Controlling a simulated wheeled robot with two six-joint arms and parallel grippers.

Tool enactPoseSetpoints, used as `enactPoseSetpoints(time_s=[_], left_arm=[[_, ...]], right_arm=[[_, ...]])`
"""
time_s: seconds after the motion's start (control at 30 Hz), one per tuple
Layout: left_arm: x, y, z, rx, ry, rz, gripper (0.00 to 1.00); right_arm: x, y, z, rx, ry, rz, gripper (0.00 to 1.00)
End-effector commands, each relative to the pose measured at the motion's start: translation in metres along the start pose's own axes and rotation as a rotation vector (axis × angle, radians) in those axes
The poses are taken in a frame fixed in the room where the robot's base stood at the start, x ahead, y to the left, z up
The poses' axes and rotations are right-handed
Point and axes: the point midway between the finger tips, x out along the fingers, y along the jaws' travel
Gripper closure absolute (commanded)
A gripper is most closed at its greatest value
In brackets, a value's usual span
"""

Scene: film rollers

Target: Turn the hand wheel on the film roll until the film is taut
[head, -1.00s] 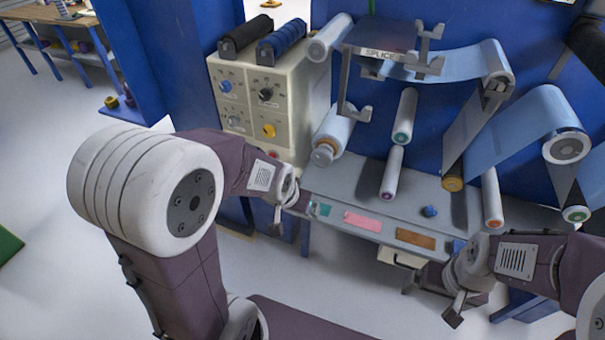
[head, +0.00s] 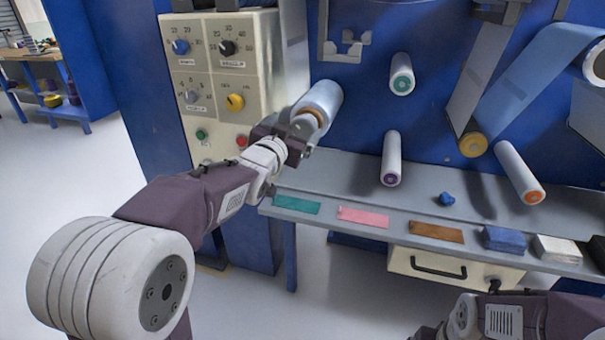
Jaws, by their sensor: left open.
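The film roll (head: 323,99), wound with pale blue film, sticks out from the blue panel left of centre in the head view. Its grey hand wheel (head: 305,124) is at the near end and is partly hidden by my left gripper (head: 303,140). My left gripper is open, with its fingers at the hand wheel; I cannot tell whether they touch it. My right gripper is mostly cut off at the bottom edge, and its fingers do not show. No film span leading from this roll is visible.
A control box (head: 222,85) with knobs stands just left of the roll. A grey shelf (head: 345,180) with coloured patches runs below. White rollers (head: 392,158) project from the panel to the right. A blue film strip (head: 535,85) hangs at upper right.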

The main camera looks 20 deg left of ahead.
Motion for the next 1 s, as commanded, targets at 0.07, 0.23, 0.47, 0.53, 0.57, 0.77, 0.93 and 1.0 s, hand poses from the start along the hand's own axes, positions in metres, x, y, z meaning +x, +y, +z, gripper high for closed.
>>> enactPoseSetpoints(time_s=[0.07,0.23,0.47,0.53,0.57,0.77,0.93,1.0], left_arm=[[0.004,0.006,0.039,0.008,0.030,-0.010,0.07],[0.006,0.006,0.052,0.015,0.056,-0.020,0.07],[0.009,0.004,0.049,0.016,0.057,-0.021,0.07],[0.018,0.005,0.050,0.016,0.057,-0.021,0.07],[0.023,0.005,0.051,0.016,0.056,-0.021,0.07],[0.065,0.004,0.049,0.017,0.056,-0.020,0.07],[0.088,0.004,0.045,0.017,0.056,-0.020,0.07],[0.093,0.003,0.044,0.016,0.056,-0.020,0.07]], right_arm=[[0.052,0.001,0.005,0.000,0.000,0.000,0.07],[0.076,0.002,0.007,0.000,0.001,0.000,0.07],[0.074,0.001,0.007,0.000,0.001,0.000,0.07],[0.077,0.002,0.007,0.000,0.001,0.000,0.07],[0.079,0.002,0.008,0.000,0.001,0.000,0.07],[0.088,0.002,0.009,0.000,0.001,0.000,0.07],[0.089,0.002,0.009,0.000,0.001,0.000,0.07],[0.090,0.002,0.009,0.000,0.001,0.000,0.07]])
